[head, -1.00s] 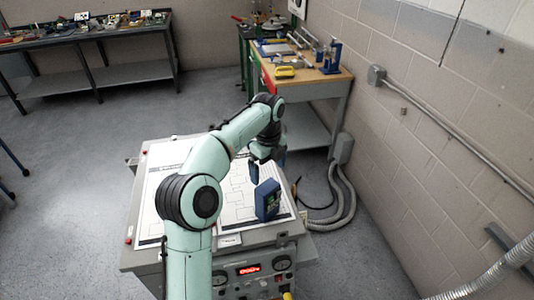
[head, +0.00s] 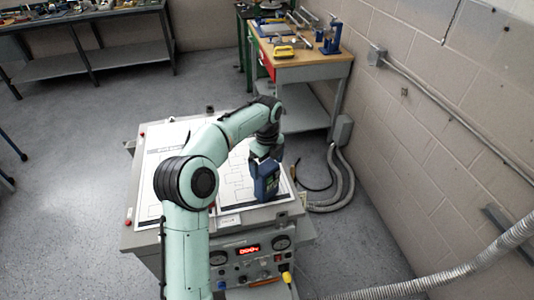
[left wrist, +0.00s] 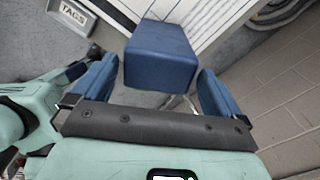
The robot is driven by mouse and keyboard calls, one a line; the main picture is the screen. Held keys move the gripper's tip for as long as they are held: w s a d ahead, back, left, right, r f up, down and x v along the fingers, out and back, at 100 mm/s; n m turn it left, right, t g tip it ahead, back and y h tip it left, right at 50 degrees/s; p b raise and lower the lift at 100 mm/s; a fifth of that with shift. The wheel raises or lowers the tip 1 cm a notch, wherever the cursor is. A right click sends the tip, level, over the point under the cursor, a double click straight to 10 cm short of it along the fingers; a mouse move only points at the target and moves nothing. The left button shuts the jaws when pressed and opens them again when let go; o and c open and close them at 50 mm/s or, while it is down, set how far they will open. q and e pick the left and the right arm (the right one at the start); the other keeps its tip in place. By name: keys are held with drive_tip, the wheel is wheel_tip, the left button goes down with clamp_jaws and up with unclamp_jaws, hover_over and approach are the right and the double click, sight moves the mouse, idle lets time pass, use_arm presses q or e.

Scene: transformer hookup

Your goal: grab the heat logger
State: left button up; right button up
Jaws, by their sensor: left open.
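The heat logger, a dark blue box (head: 266,181), stands on the printed panel top of the grey transformer bench, near its right front edge. My left gripper (head: 264,158) is at the logger's upper end, coming from behind and above. My right gripper is not in view.
The bench top (head: 150,190) has a diagram sheet and a control front with a red display (head: 248,248). A wooden workbench (head: 310,68) with tools stands behind. A grey conduit (head: 345,180) and block wall run along the right. Open floor lies left.

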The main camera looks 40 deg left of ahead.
use_arm(q)
wheel_tip(320, 180, down, 5)
drive_tip(key=shift+s+r+b, duration=0.15)
drive_tip(key=shift+r+b, duration=0.05)
drive_tip(key=shift+b, duration=0.1)
drive_tip(key=shift+f, duration=0.8)
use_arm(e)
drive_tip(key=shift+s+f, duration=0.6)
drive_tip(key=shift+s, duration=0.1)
